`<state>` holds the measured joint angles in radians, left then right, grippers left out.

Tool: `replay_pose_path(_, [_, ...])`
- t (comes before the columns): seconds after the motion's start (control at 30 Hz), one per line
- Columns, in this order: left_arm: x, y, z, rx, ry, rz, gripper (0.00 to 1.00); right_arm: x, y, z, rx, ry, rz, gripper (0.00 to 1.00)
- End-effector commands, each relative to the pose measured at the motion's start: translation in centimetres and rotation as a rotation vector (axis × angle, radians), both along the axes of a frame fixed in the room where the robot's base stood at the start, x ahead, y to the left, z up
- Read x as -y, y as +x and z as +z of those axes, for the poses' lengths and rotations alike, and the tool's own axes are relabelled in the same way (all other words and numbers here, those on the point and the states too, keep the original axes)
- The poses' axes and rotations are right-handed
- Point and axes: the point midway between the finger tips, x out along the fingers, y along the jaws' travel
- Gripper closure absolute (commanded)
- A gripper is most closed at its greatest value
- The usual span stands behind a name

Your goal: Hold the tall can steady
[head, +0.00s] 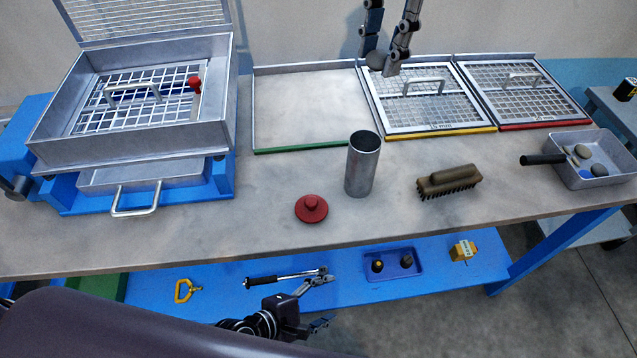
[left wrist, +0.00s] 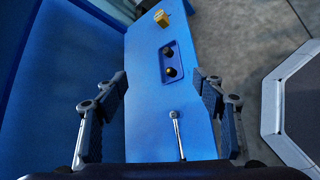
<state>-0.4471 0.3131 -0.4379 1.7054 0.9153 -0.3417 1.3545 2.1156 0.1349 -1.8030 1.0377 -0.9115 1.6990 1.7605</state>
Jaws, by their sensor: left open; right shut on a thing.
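The tall can (head: 362,168), a plain grey metal cylinder with an open top, stands upright on the bench near its front edge. No gripper touches it. My left gripper (head: 318,303) is open and empty, low in front of the bench and below the can, over the blue lower shelf. Its two spread fingers also show in the left wrist view (left wrist: 161,80), with nothing between them. My right gripper (head: 382,66) is at the back of the bench, above and behind the can. It is shut on a dark rounded stone (head: 376,61).
A red knobbed lid (head: 311,209) lies left of the can and a brush (head: 448,182) right of it. Sieve frames (head: 433,98) line the back. A tray of stones (head: 603,175) is at the right. The lower shelf (head: 345,283) holds a torque wrench (head: 285,279) and blue tray (head: 392,265).

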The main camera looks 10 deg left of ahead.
Motion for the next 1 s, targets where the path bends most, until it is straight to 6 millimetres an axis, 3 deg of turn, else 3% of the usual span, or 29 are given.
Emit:
replay_pose_path(0.03, [1.4,0.0,2.7,-0.027,-0.098,0.027,0.37,0.0,0.0,0.0,0.000,0.000,0.000,0.92])
replay_pose_path(0.3, [7.8,-1.7,17.5,-0.276,-0.641,0.117,0.37,0.0,0.0,0.0,0.000,0.000,0.000,0.92])
replay_pose_path(0.37, [8.3,-1.8,21.1,-0.331,-0.754,0.131,0.37,0.0,0.0,0.0,0.000,0.000,0.000,0.92])
replay_pose_path(0.4, [7.6,-0.5,23.1,-0.332,-0.808,0.161,0.37,0.0,0.0,0.0,0.000,0.000,0.000,0.92])
replay_pose_path(0.5, [4.4,3.5,25.9,-0.262,-0.860,0.246,0.37,0.0,0.0,0.0,0.000,0.000,0.000,0.92])
replay_pose_path(0.7, [-1.0,8.4,30.5,-0.135,-0.929,0.360,0.37,0.0,0.0,0.0,0.000,0.000,0.000,0.92])
replay_pose_path(0.83, [-2.9,9.8,32.2,-0.089,-0.955,0.396,0.37,0.0,0.0,0.0,0.000,0.000,0.000,0.92])
replay_pose_path(1.0, [-3.4,10.8,32.9,-0.069,-0.967,0.410,0.37,0.0,0.0,0.0,0.000,0.000,0.000,0.92])
